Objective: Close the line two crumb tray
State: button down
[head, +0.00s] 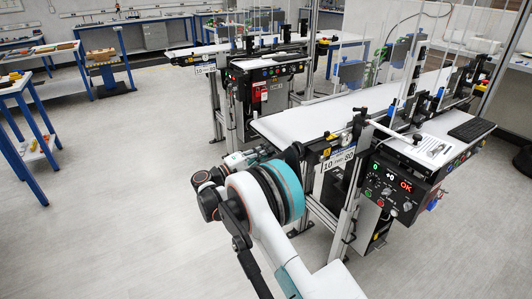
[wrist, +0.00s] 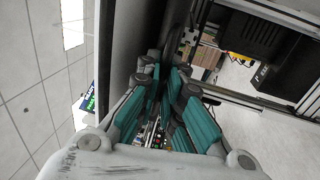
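My gripper (wrist: 166,78) shows in the wrist view with teal and grey fingers drawn together at the tips. I see no object clearly held between them. A dark grey upright panel (wrist: 130,35) stands just left of and beyond the fingertips; I cannot tell whether they touch it.
A second conveyor (head: 270,66) with a red tag stands behind. Blue-framed tables (head: 22,88) stand at the left. The grey floor (head: 110,200) at the left is clear.

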jog(key=shift+f+x, duration=0.2)
jog(key=shift+x, duration=1.05)
jog(key=shift+d, duration=0.1)
jog(key=c, duration=2)
grip_release()
jog(key=v, duration=1.2)
jog(key=shift+f, duration=0.1)
